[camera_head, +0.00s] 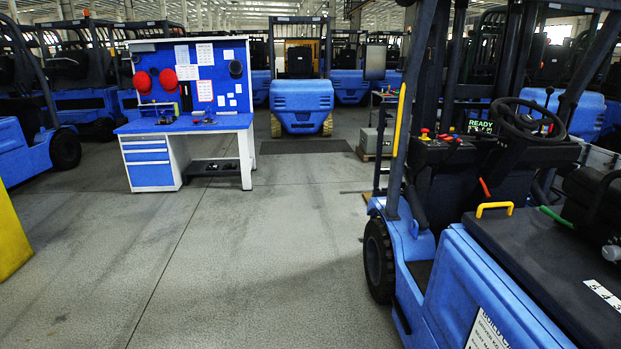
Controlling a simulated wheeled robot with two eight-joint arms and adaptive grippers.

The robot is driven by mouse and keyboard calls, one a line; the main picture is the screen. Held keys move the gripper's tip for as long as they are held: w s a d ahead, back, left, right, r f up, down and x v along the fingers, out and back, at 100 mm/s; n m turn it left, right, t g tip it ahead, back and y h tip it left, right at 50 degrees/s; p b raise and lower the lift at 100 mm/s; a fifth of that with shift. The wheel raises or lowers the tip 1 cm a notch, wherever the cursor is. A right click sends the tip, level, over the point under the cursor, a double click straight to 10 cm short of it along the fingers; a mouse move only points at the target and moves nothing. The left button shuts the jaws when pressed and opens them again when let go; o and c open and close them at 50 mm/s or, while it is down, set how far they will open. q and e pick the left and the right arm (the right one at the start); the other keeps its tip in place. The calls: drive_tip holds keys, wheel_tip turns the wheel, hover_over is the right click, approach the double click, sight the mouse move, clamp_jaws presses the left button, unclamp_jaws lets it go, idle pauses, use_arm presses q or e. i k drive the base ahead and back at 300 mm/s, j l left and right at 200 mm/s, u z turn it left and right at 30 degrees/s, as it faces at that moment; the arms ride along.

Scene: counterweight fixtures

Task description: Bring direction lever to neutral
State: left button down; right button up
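A blue forklift (470,275) stands at the right, with its cab open towards me. A black steering wheel (528,120) sits above its dark dashboard (440,152). Thin levers rise by the wheel, one with a dark knob (549,91); I cannot tell which is the direction lever or its position. A small display (480,126) behind the wheel reads "READY". Red and yellow controls (424,133) sit on the left of the dashboard. A red-handled lever (484,187) slants below the wheel. Neither of my grippers is in view.
A yellow grab handle (494,208) and a green-ended handle (556,217) are near the seat. A blue workbench (186,125) with a pegboard stands at the left back. The concrete floor (240,260) between is clear.

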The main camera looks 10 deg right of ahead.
sight(474, 131)
drive_tip(key=i+z, duration=0.15)
drive_tip(key=i, duration=0.45)
drive_tip(key=i+j+z, duration=0.15)
drive_tip(key=i, duration=0.45)
drive_tip(key=i+j+z, duration=0.15)
drive_tip(key=i, duration=0.45)
drive_tip(key=j, duration=0.1)
